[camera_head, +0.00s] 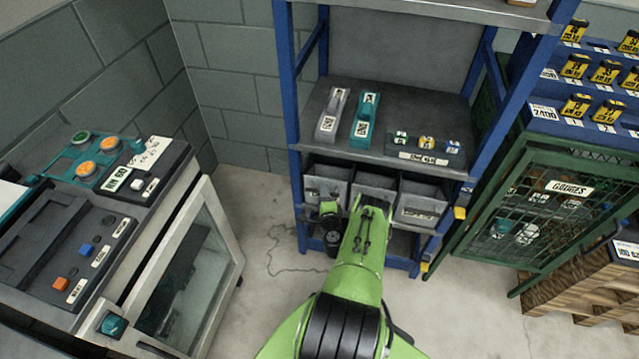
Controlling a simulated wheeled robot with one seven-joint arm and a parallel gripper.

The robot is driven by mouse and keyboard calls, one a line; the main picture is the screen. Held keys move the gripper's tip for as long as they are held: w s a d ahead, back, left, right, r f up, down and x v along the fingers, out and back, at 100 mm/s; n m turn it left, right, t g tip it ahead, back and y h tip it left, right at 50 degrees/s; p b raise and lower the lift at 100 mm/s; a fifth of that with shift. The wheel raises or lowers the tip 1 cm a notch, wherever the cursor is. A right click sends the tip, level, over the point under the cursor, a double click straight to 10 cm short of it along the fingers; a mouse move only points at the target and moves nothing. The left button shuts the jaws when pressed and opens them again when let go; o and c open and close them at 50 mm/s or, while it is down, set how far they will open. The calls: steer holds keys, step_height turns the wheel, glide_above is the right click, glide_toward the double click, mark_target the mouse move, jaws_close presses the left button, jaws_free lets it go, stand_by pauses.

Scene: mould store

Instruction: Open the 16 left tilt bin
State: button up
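Several grey tilt bins sit in a row under the middle shelf of the blue rack: a left bin (326,182), a middle bin (372,184) and a right bin (421,205). The right bin has a pale label on its front, too small to read. I cannot read a 16 on any bin. My green arm reaches up to the row and covers parts of the left and middle bin fronts. The end of my arm, with my gripper (329,212), is low in front of the left bin. Its fingers cannot be made out, nor whether they touch the bin.
The blue rack (290,120) carries a grey and a teal block and small labelled parts above the bins. A green mesh gate (530,200) stands to the right. A control console (110,200) with a glass-fronted cabinet is at left. Floor between console and rack is clear except for a thin cable.

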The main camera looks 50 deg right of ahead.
steer(key=shift+d, duration=0.1)
jaws_close()
steer(key=shift+w+f, duration=0.1)
stand_by(0.5)
